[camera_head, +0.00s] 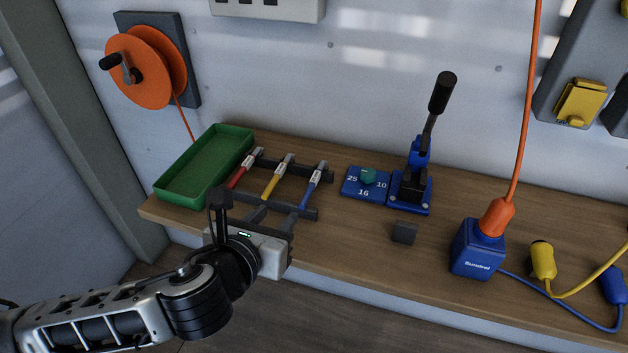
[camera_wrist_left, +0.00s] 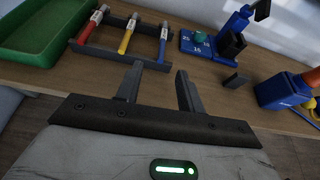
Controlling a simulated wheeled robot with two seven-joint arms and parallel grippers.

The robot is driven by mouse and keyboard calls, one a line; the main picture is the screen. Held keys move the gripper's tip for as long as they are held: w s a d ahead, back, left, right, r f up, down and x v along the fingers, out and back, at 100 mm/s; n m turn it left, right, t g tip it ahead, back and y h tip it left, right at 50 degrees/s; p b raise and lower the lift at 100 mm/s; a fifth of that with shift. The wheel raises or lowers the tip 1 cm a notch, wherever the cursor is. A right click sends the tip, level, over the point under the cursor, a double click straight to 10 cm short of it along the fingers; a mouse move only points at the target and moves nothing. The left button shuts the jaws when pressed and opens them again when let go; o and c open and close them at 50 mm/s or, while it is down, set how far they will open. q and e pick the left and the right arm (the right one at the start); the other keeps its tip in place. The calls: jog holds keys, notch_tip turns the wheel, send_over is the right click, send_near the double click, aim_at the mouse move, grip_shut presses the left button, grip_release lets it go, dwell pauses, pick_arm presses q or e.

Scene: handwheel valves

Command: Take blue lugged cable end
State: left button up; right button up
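The blue lugged cable end (camera_head: 312,184) lies across a dark rack, rightmost of three, with a pale lug at its far end. It also shows in the left wrist view (camera_wrist_left: 163,45). The yellow cable end (camera_head: 272,182) and the red cable end (camera_head: 240,173) lie to its left. My left gripper (camera_head: 270,214) is low at the bench's front edge, just in front of the rack. In the left wrist view its two fingers (camera_wrist_left: 158,82) stand apart with nothing between them, pointing toward the rack and short of the blue cable end. My right gripper is not in view.
A green tray (camera_head: 168,186) stands left of the dark rack (camera_head: 311,213). Right of the rack are a blue selector plate (camera_head: 352,193), a blue lever press (camera_head: 410,190), a small dark block (camera_head: 404,233) and a blue box (camera_head: 477,250) with an orange plug.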

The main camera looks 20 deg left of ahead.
pick_arm(q)
send_near(312, 183)
jog(key=shift+w+a+f, duration=0.15)
jog(key=shift+w+f, duration=0.1)
jog(key=shift+w, duration=0.3)
jog(key=shift+w+a+f, duration=0.15)
jog(key=shift+w+f, duration=0.05)
jog(key=shift+w, duration=0.35)
jog(key=shift+d+x, duration=0.2)
jog(key=shift+x, duration=1.15)
jog(key=shift+d+x, duration=0.15)
jog(key=shift+x, duration=1.15)
jog(key=shift+s, duration=0.1)
grip_shut()
